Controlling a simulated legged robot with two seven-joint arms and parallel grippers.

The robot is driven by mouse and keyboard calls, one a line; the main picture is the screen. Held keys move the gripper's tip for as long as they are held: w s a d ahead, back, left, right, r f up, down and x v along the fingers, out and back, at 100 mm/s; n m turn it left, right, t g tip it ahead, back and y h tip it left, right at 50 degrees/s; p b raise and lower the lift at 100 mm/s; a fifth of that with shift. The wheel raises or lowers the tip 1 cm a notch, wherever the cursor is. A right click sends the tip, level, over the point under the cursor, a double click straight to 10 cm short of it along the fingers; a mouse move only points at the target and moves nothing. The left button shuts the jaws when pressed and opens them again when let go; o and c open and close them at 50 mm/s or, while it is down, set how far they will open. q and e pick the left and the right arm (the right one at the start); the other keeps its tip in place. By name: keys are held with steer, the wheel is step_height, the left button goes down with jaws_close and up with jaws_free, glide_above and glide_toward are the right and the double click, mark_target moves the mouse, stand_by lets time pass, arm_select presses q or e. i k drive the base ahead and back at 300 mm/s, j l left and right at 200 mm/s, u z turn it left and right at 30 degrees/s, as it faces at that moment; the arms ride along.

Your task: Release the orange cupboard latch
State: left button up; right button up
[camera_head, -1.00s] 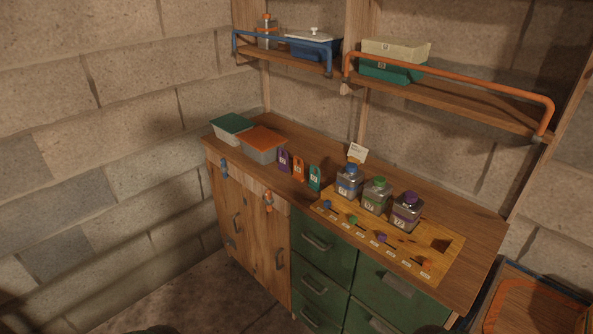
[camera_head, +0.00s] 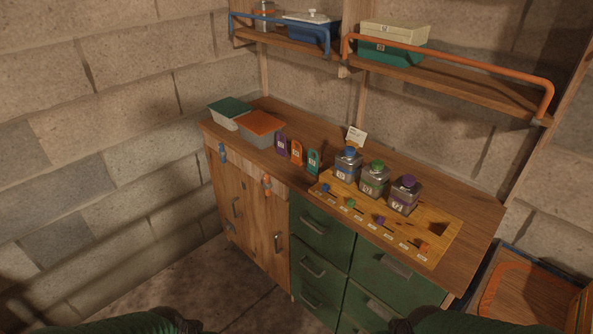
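The orange latch (camera_head: 266,183) is mounted at the top of the right wooden cupboard door (camera_head: 267,225), just under the worktop edge. A blue latch (camera_head: 222,152) sits at the top of the left door (camera_head: 229,200). Both doors look closed, each with a metal handle. Dark parts of my arms show along the bottom edge, left and right, well below and apart from the latch. The fingertips of my grippers cannot be made out.
The worktop (camera_head: 330,155) holds a green-lidded box (camera_head: 230,111), an orange-lidded box (camera_head: 261,129), several coloured tags and three bottles on a yellow board (camera_head: 436,228). Green drawers (camera_head: 323,240) stand right of the doors. Railed shelves (camera_head: 450,82) are above. Floor in front is clear.

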mark_target(268, 184)
steer(key=i+z, duration=0.25)
steer(key=z, duration=0.15)
steer(key=i+z, duration=0.35)
steer(key=k+j, duration=0.05)
steer(key=k, duration=0.05)
